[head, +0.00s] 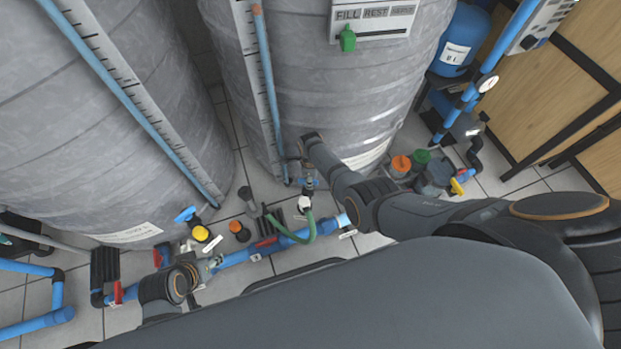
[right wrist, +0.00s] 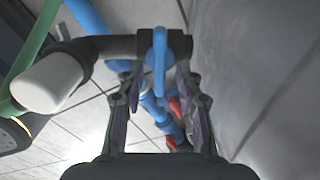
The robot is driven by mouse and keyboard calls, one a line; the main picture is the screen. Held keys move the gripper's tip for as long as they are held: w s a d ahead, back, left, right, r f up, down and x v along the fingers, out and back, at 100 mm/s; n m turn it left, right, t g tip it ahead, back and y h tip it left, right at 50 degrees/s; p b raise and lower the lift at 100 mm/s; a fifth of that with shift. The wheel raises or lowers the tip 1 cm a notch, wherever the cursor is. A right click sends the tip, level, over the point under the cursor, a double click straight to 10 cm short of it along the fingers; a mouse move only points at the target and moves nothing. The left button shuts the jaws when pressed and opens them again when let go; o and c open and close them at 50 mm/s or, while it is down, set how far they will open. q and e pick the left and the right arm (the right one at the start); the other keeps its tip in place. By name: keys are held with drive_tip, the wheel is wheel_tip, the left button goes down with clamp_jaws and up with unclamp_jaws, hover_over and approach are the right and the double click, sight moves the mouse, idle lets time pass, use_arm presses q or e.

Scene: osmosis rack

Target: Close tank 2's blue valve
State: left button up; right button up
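A blue valve handle (right wrist: 159,62) stands upright in the right wrist view, on a dark fitting with a white-capped outlet (right wrist: 50,82) to its left. My right gripper (right wrist: 159,75) is open, with one finger on each side of the handle and a gap visible on both sides. In the head view this gripper (head: 300,168) is low against the middle tank (head: 300,80), mostly hidden by its size and my arm. My left gripper (head: 205,266) is low by the floor pipe; its fingers are not clear. Another blue valve handle (head: 186,214) sits at the left tank (head: 90,130).
A green hose (head: 308,232) loops below the middle outlet. A blue floor pipe (head: 235,256) with red handles runs in front of the tanks. A blue sight tube (head: 268,80) runs down the middle tank. Pumps with orange and green caps (head: 422,157) stand to the right.

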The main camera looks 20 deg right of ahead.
wheel_tip(320, 180, up, 12)
idle(0.6)
idle(0.4)
